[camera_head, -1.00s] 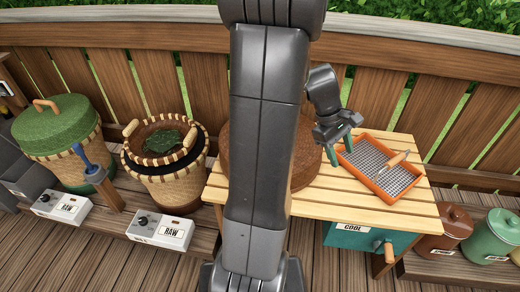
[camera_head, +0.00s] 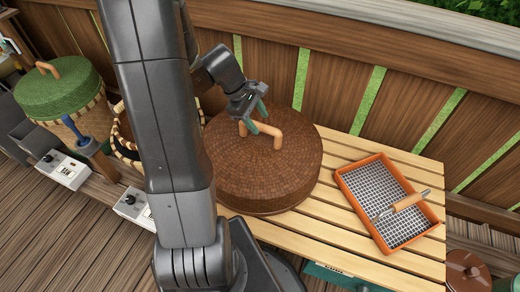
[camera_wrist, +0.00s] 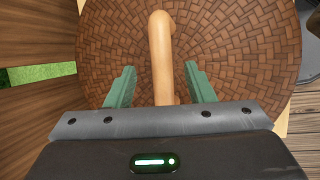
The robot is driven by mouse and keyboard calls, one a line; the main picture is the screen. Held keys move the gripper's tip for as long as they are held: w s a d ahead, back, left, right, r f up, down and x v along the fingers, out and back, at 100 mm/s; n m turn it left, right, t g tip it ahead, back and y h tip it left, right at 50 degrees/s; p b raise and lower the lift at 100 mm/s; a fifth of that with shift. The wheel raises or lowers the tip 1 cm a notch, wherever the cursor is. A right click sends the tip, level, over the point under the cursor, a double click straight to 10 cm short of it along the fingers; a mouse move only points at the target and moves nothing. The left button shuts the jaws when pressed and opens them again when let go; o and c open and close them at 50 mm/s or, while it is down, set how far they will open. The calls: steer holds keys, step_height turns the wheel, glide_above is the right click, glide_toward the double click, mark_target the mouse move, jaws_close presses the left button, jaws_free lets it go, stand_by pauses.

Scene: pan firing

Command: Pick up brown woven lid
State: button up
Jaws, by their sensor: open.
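The brown woven lid (camera_head: 285,178) is a round, thick disc lying flat on the slatted wooden table, with a light wooden arched handle (camera_head: 272,134) on top. In the wrist view the lid (camera_wrist: 230,45) fills most of the picture, and its handle (camera_wrist: 160,50) runs up the middle. My gripper (camera_head: 256,117) is open at the handle. In the wrist view its two green fingers (camera_wrist: 160,88) stand on either side of the handle, with a gap on each side. My arm hides the lid's left edge in the head view.
An orange tray (camera_head: 348,183) with a wire mesh and a wooden-handled tool (camera_head: 408,202) lies on the table (camera_head: 330,240) to the right. A green-lidded basket (camera_head: 60,90) and an open basket stand left. A wooden fence (camera_head: 335,85) runs behind.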

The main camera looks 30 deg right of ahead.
mark_target(267, 133)
steer(key=b+x, duration=0.1)
steer(key=x, duration=0.5)
steer(key=shift+s+f, duration=0.25)
steer(key=shift+c, duration=0.2)
jaws_close()
